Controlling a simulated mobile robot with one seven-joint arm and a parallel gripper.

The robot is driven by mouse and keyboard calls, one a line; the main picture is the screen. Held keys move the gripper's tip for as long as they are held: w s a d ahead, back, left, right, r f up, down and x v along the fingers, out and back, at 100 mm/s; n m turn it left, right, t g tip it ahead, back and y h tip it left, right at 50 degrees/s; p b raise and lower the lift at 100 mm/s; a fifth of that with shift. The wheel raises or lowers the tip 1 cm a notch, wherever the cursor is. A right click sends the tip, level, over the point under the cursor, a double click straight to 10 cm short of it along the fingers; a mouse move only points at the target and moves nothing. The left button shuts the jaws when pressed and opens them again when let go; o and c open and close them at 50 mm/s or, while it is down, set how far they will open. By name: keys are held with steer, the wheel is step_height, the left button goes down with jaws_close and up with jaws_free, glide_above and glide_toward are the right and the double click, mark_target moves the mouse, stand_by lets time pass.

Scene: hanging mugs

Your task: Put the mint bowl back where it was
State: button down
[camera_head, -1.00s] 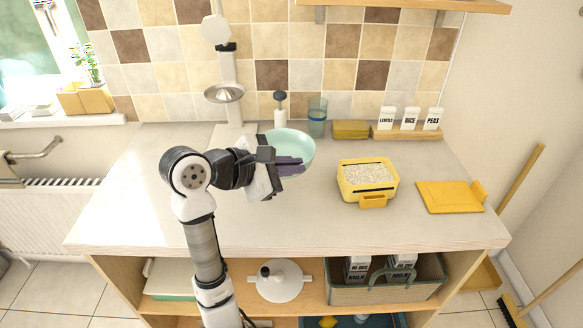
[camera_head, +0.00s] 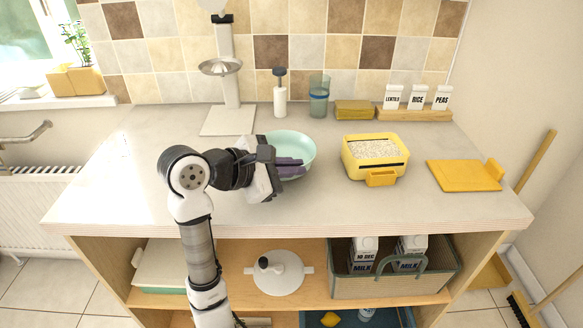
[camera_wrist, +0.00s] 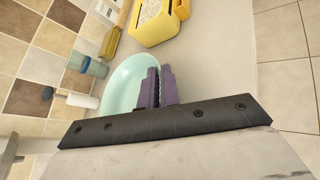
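The mint bowl (camera_head: 296,141) is over the middle of the counter, in front of the white bottle. It also shows in the wrist view (camera_wrist: 125,80). My gripper (camera_head: 300,167) comes from the left and its purple fingers are shut on the bowl's near rim. In the wrist view the fingers (camera_wrist: 158,88) lie close together across the rim and hide part of it. The bowl's inside looks empty where it shows. I cannot tell how far its underside is above the counter.
A white scale (camera_head: 228,120), a white bottle (camera_head: 280,98) and a blue glass (camera_head: 318,98) stand behind. A yellow container (camera_head: 375,158) and yellow lid (camera_head: 465,176) are to the right. The counter's (camera_head: 120,185) left part is clear. A basket (camera_head: 395,275) is on the shelf below.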

steer(key=shift+f+b, duration=0.4)
steer(key=shift+b, duration=0.1)
stand_by(0.4)
steer(key=c, duration=1.5)
jaws_free()
steer(key=shift+c, duration=0.2)
steer(key=shift+o, duration=0.3)
steer(key=shift+o, duration=1.2)
steer(key=b+v, duration=0.2)
steer(key=v, duration=1.2)
